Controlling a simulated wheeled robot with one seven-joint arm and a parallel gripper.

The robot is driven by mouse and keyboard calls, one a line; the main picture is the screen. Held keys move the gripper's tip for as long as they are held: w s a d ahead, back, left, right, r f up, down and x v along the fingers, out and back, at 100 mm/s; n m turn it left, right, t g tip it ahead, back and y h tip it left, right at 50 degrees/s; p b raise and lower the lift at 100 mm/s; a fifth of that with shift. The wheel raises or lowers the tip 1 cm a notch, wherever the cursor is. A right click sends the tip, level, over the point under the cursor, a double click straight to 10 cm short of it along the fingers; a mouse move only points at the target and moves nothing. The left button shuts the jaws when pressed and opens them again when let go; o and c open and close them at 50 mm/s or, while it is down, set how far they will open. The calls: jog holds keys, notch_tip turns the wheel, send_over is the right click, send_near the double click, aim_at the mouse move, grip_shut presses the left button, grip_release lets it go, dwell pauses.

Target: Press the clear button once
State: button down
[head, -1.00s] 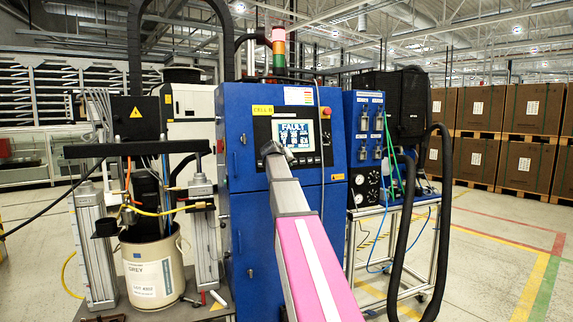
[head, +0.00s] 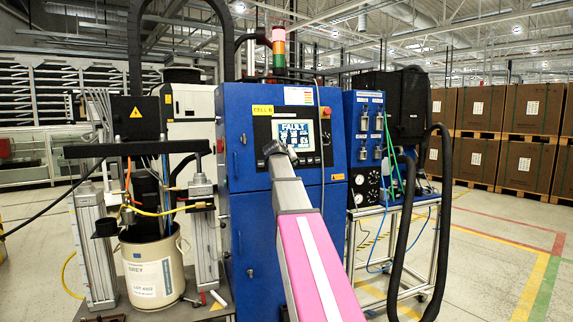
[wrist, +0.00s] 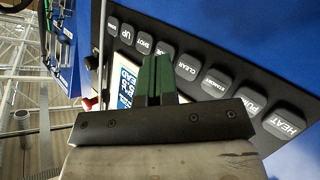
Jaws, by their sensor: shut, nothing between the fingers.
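The clear button (wrist: 188,68) is a dark grey key with white lettering in a row of keys on the black panel in the wrist view. My gripper (wrist: 157,62) has green fingers, closed together and empty, over the panel beside the clear button, on its left in the picture. I cannot tell whether the fingertips touch anything.
Standby (wrist: 217,79), pump (wrist: 250,102) and heat (wrist: 284,124) keys lie to the right of clear. Shot (wrist: 144,43), up (wrist: 127,35) and down keys lie to the left. A red knob (head: 326,113) sits at the panel's upper right.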

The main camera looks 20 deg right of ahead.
jog(key=s, duration=0.2)
jog(key=shift+s+r, duration=0.2)
jog(key=shift+s, duration=0.1)
dwell(0.5)
jog(key=s+a+f+g+y, duration=0.15)
jog(key=s+a+f, duration=0.25)
jog(key=f, duration=0.7)
jog(key=s+a+f+n+g+y, duration=0.1)
jog(key=s+a+f+y, duration=0.2)
jog(key=f, duration=0.8)
jog(key=s+a+f+g+y, duration=0.15)
jog(key=s+a+f, duration=0.3)
jog(key=f, duration=0.65)
jog(key=s+a+f+g+y, duration=0.1)
jog(key=s+a+f, duration=0.4)
jog(key=s+f, duration=0.5)
jog(key=s+a+f+g+y, duration=0.2)
jog(key=s+a+f+g, duration=0.2)
jog(key=s+f, duration=0.6)
jog(key=a, duration=0.2)
jog(key=shift+a+f+n, duration=0.3)
jog(key=shift+f+n, duration=0.05)
jog(key=shift+n, duration=0.05)
jog(key=shift+s, duration=0.1)
